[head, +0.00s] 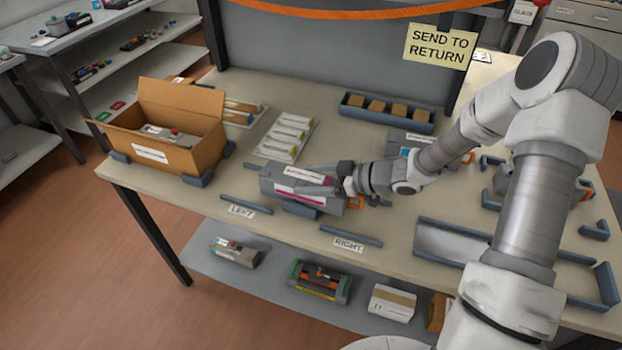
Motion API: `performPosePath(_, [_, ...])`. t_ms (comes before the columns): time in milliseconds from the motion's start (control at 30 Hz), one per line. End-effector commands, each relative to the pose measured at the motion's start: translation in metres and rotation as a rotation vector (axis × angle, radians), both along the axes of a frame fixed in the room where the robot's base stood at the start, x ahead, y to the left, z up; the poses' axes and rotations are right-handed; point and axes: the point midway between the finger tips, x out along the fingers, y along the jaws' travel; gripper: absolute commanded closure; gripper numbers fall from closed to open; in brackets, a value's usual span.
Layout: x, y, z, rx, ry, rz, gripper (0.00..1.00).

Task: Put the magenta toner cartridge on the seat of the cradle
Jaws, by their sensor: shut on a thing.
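The magenta toner cartridge (290,191) is a grey block with a magenta stripe and a white label, near the front edge of the table. My gripper (338,184) is shut on its right end, coming in from the right. A blue-grey piece (301,210), which looks like part of the cradle, shows directly below the cartridge; the cartridge hides most of it. I cannot tell whether the cartridge touches it or is just above. Blue-grey bars lie on either side, by the labels LEFT (241,210) and RIGHT (349,245).
An open cardboard box (195,155) with a cartridge inside stands at the left. A cartridge with a cyan mark (405,146) sits behind my gripper. A white tray (270,153) and a blue bin of brown blocks (350,111) are further back. A blue-edged tray (450,242) lies right.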

Motion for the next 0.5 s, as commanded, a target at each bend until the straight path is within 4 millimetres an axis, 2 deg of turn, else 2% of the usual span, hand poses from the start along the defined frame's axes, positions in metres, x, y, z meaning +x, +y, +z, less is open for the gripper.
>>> performPosePath(67, [0.0003, 0.0005, -0.002, 0.003, -0.002, 0.001, 1.0])
performPosePath(100, [-0.0001, -0.0002, -0.0031, 0.0, 0.0, 0.0, 0.15])
performPosePath(200, [0.0, -0.0001, -0.0027, 0.0, 0.0, 0.0, 0.0])
performPosePath(500, [0.0001, -0.0004, 0.0029, 0.0, 0.0, 0.0, 0.0])
